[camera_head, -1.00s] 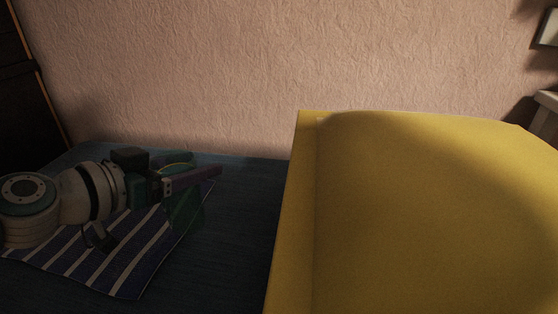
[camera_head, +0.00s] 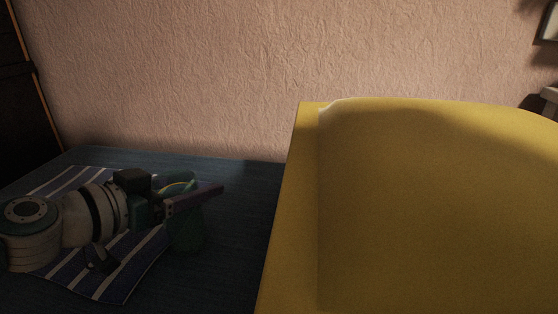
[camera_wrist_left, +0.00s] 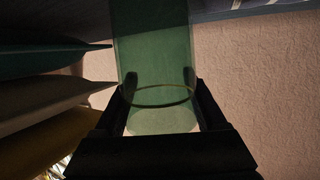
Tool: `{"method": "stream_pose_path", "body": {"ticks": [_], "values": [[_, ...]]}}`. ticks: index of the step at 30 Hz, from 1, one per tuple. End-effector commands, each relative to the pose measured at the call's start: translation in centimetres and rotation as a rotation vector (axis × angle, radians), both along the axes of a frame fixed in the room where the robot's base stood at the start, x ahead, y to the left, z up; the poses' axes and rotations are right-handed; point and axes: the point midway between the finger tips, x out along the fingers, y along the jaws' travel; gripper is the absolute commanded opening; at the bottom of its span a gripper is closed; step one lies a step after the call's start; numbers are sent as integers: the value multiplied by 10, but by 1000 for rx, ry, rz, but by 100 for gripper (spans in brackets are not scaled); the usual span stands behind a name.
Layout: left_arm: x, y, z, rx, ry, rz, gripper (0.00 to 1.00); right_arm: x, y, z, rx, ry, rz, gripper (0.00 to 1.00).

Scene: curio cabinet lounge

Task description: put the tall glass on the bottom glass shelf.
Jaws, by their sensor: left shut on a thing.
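The tall glass (camera_head: 184,233) is green and see-through, in the lower left of the head view. My left gripper (camera_head: 198,192) is shut around it, with a dark finger crossing its upper part. In the left wrist view the glass (camera_wrist_left: 153,45) stands between the two fingers of the left gripper (camera_wrist_left: 160,98), and its round rim shows near them. I cannot tell whether its base touches the surface below. My right gripper is in neither view. No glass shelf can be made out.
A large yellow piece (camera_head: 430,210) fills the right of the head view, close to the glass. A blue striped cloth (camera_head: 100,285) lies on the dark blue surface (camera_head: 240,190) under my left arm. A dark wooden piece (camera_head: 18,110) stands at far left.

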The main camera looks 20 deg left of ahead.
Motion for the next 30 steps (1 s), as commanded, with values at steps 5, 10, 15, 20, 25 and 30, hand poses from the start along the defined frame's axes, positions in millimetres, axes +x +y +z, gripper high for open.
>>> {"method": "stream_pose_path", "body": {"ticks": [5,10,15,20,25,30], "values": [[-4,1,-15,4,20,2,0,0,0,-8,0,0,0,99],[-5,1,-15,4,21,1,82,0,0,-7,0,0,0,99],[-3,1,-12,3,16,1,100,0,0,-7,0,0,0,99],[-3,1,-11,2,13,1,100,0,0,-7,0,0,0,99],[-3,1,-4,0,12,2,100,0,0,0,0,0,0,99],[-13,2,5,1,14,2,100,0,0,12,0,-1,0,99]]}}
